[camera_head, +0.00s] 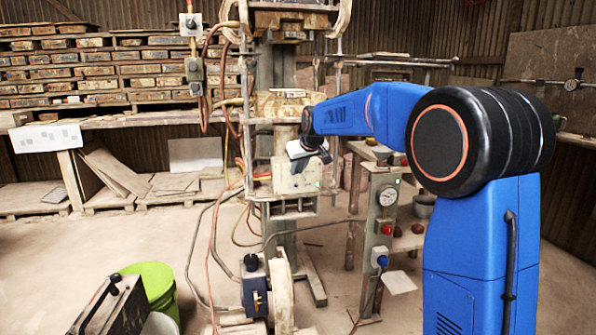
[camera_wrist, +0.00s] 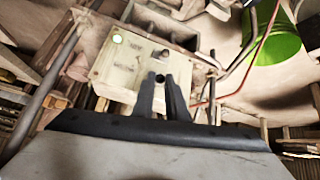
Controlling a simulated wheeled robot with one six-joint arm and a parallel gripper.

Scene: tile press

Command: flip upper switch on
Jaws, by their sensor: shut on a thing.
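A pale, worn control box (camera_head: 292,180) is mounted on the press column, below my gripper (camera_head: 312,150) in the head view. In the wrist view the box face (camera_wrist: 125,68) carries a lit green lamp (camera_wrist: 117,39) and two dark switches. The wrist picture looks upside down, so the switch lower in it is the upper switch (camera_wrist: 160,78). My gripper's fingertips (camera_wrist: 160,75) lie on either side of this switch, shut on it. The other switch (camera_wrist: 165,53) stands free. The switch positions are too small to read.
A gauge post (camera_head: 387,210) with red and blue buttons stands right of the press. Hoses and cables (camera_head: 212,240) hang at the left. A green bin (camera_head: 155,285) stands on the floor at front left. Racks of tiles (camera_head: 80,70) line the back wall.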

